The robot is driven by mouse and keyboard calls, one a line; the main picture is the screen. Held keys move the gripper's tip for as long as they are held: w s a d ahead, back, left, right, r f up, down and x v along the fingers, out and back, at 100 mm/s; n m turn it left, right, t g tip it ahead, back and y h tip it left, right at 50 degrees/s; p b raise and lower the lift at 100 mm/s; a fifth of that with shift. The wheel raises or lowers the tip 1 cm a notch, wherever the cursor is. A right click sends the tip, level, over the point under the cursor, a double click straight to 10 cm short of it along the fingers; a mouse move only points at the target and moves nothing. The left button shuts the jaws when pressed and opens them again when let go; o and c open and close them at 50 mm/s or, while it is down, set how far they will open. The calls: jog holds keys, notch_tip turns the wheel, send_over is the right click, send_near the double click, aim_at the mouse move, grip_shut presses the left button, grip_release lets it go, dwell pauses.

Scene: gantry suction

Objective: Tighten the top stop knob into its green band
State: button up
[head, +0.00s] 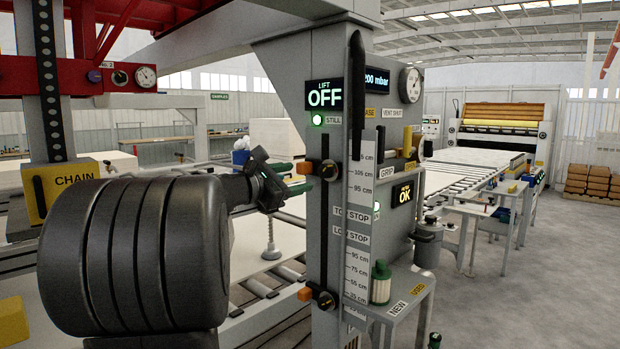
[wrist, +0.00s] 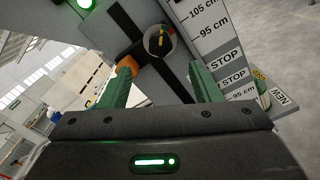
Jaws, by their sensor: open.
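The top stop knob (head: 329,169) is a dark round knob beside an orange block (head: 304,168) on the grey column's slot. In the wrist view the top stop knob (wrist: 160,42) shows its face, with small coloured marks too small to read surely; where its pointer stands against the green band I cannot tell. My gripper (head: 306,179) is left of the knob in the head view, its green fingers apart and empty. In the wrist view my gripper (wrist: 162,68) has the knob beyond and between its fingertips, seemingly not touching.
The low stop knob (head: 326,299) is lower on the same slot. A scale plate (head: 359,230) runs beside it. A black handle (head: 357,90) hangs in front of the column. A small shelf (head: 398,300) with a green-topped canister (head: 381,284) stands at the lower right.

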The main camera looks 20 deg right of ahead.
aim_at(322, 173)
jog(key=shift+v, duration=2.35)
jog(key=shift+r, duration=0.1)
jog(key=w+d+n+p, duration=0.1)
jog(key=d+p, duration=0.3)
jog(key=w+d+n+p, duration=0.2)
jog(key=d+p, duration=0.2)
jog(key=w+d+n+p, duration=0.1)
jog(key=w+d+p, duration=0.1)
jog(key=d+p, duration=0.2)
jog(key=shift+w+d+p, duration=0.15)
jog(key=shift+d+p, duration=0.25)
jog(key=shift+p, duration=0.1)
jog(key=shift+c, duration=0.3)
jog(key=c, duration=0.9)
jog(key=shift+f+b, duration=0.25)
jog(key=shift+b, duration=0.15)
